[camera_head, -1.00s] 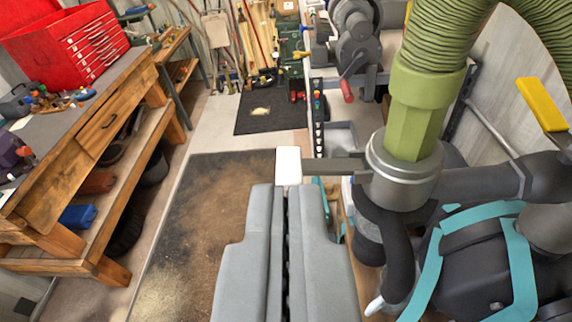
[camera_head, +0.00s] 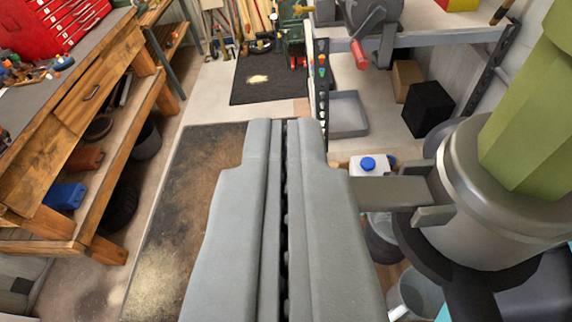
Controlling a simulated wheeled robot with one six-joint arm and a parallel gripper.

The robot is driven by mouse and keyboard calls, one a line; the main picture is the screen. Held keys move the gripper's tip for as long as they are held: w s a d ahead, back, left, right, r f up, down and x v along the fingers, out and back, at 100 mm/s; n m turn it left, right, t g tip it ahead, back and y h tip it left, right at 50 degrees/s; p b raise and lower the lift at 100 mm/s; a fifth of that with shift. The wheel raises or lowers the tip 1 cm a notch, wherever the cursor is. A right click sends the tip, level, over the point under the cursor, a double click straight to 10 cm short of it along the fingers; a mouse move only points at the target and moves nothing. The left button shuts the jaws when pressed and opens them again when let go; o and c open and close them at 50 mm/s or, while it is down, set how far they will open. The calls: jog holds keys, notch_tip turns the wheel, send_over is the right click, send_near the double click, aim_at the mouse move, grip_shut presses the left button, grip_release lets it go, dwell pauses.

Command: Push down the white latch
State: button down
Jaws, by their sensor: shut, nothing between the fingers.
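My gripper (camera_head: 286,124) is shut and empty, its two grey fingers side by side in the lower middle of the view. A flat grey lever arm (camera_head: 392,192) runs left from the round metal collar (camera_head: 487,205) below the green hose. Its left end passes out of sight at my gripper's right finger. The white latch end is not visible now; it seems hidden behind my gripper. I cannot tell whether the finger touches the lever.
The green hose (camera_head: 530,115) and collar fill the right side. A wooden workbench (camera_head: 95,110) stands at left. A white container with a blue cap (camera_head: 369,167) is behind the lever. A grey tray (camera_head: 348,115) lies beyond. The floor mat (camera_head: 190,210) at left is clear.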

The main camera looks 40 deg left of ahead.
jog(key=shift+f, duration=0.75)
jog(key=shift+s+a+f+n, duration=0.2)
jog(key=shift+f+n, duration=0.15)
jog(key=shift+n, duration=0.25)
notch_tip(320, 180, down, 6)
jog(key=n+t+h, duration=0.2)
jog(key=n, duration=0.5)
jog(key=shift+w+d+f+n+t, duration=0.15)
jog(key=shift+w+d+n+t, duration=0.05)
jog(key=shift+d+n+t, duration=0.1)
jog(key=shift+a, duration=0.1)
jog(key=s+d+r, duration=0.1)
jog(key=s+r, duration=0.2)
jog(key=s, duration=0.8)
jog(key=shift+d+r, duration=0.25)
jog(key=shift+r, duration=0.05)
